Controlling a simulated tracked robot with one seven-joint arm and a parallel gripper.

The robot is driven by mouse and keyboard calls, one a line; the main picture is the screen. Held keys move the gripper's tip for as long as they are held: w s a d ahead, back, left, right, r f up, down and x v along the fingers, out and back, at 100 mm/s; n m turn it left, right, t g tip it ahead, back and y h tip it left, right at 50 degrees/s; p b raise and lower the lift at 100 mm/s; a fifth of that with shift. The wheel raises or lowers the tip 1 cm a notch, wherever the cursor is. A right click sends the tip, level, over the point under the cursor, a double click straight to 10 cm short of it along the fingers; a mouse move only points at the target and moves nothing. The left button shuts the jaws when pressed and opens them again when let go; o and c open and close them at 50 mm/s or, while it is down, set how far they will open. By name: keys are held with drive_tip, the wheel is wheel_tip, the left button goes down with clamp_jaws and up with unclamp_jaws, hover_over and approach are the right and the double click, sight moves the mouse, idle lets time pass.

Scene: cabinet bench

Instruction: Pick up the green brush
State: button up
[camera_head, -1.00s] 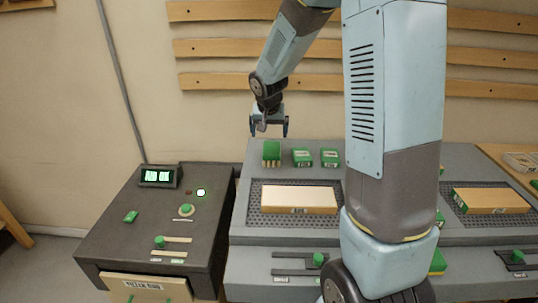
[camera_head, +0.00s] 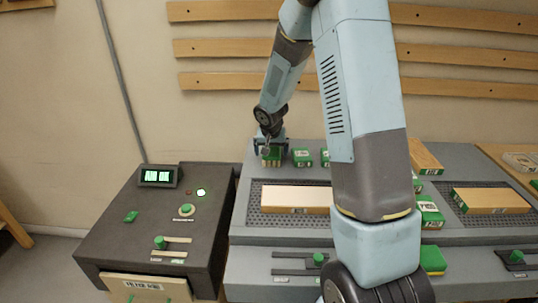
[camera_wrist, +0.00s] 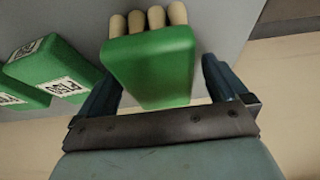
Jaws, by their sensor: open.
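The green brush (camera_head: 271,160) stands at the back left of the grey bench, with several tan bristle-like pegs. In the wrist view the brush (camera_wrist: 150,62) shows its green body close up, with the rounded tan pegs at the top of the picture. My gripper (camera_head: 272,147) is right at the brush and partly covers it in the head view. In the wrist view my gripper (camera_wrist: 163,80) is open, with one finger on each side of the green body. A gap shows on the right side; contact on the left is unclear.
Green-and-white boxes (camera_head: 302,157) stand just right of the brush, and labelled green boxes (camera_wrist: 57,65) show close to the left finger. A tan block (camera_head: 295,197) lies on a dark mat in front. A dark control console (camera_head: 160,220) stands at left.

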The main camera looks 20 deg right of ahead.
sight(272, 148)
drive_tip(key=shift+w+f, duration=0.15)
drive_tip(key=shift+f, duration=0.1)
drive_tip(key=shift+f, duration=0.15)
idle(0.3)
drive_tip(key=c, duration=1.2)
drive_tip(key=shift+c, duration=0.2)
drive_tip(key=shift+d, duration=0.1)
drive_tip(key=r, duration=0.4)
drive_tip(key=shift+s+r, duration=0.1)
drive_tip(key=shift+s, duration=0.15)
drive_tip(key=s+r, duration=0.4)
drive_tip(key=r, duration=0.1)
drive_tip(key=shift+s+d+r, duration=0.15)
drive_tip(key=shift+s, duration=0.1)
drive_tip(key=s+r, duration=0.3)
drive_tip(key=s, duration=0.6)
drive_tip(key=shift+d+r, duration=0.25)
drive_tip(key=shift+r, duration=0.15)
